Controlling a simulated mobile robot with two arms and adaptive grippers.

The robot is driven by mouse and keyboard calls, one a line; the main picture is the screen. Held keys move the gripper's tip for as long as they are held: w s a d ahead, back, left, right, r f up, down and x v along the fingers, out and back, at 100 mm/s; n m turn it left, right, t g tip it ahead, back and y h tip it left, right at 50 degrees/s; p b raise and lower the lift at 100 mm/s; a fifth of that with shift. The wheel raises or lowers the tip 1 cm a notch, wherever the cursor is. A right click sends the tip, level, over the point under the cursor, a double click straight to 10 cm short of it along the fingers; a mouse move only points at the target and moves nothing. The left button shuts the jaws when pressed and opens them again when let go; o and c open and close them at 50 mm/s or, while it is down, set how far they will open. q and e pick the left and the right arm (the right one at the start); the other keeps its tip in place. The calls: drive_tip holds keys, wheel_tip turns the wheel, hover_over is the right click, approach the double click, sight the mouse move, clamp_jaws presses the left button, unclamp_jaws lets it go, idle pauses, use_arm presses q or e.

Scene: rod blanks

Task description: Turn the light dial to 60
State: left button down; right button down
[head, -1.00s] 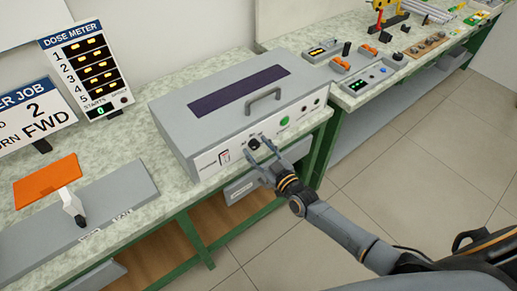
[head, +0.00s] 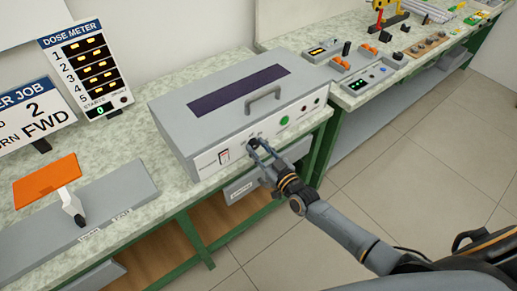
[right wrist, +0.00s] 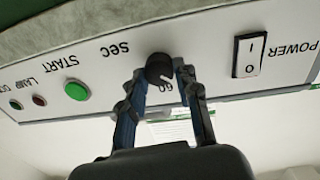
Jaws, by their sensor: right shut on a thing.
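The light dial is a small black knob (right wrist: 160,68) with a white pointer mark, on the white front panel of a grey box (head: 222,150). In the right wrist view the panel appears upside down. The pointer slants down and right, beside a partly hidden "60" label (right wrist: 166,87). My right gripper (head: 256,146) is at the panel, its two fingers on either side of the knob and shut on it. My left gripper is not in view.
A power switch (right wrist: 249,55) and a green start button (right wrist: 77,90) flank the dial on the panel. The box's lid handle (head: 263,98) is above it. A dose meter sign (head: 87,68) stands at the left.

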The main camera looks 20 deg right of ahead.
drive_tip(key=m, duration=0.4)
drive_tip(key=shift+b, duration=0.4)
drive_tip(key=shift+d+m+b, duration=0.1)
drive_tip(key=shift+m+b, duration=0.55)
drive_tip(key=shift+m, duration=1.95)
drive_tip(key=c, duration=1)
unclamp_jaws()
drive_tip(key=shift+o, duration=0.2)
drive_tip(key=shift+s+d, duration=0.1)
drive_tip(key=v, duration=1.1)
drive_tip(key=shift+s+d+r, duration=0.2)
drive_tip(key=shift+s+r, duration=0.05)
drive_tip(key=shift+s, duration=0.05)
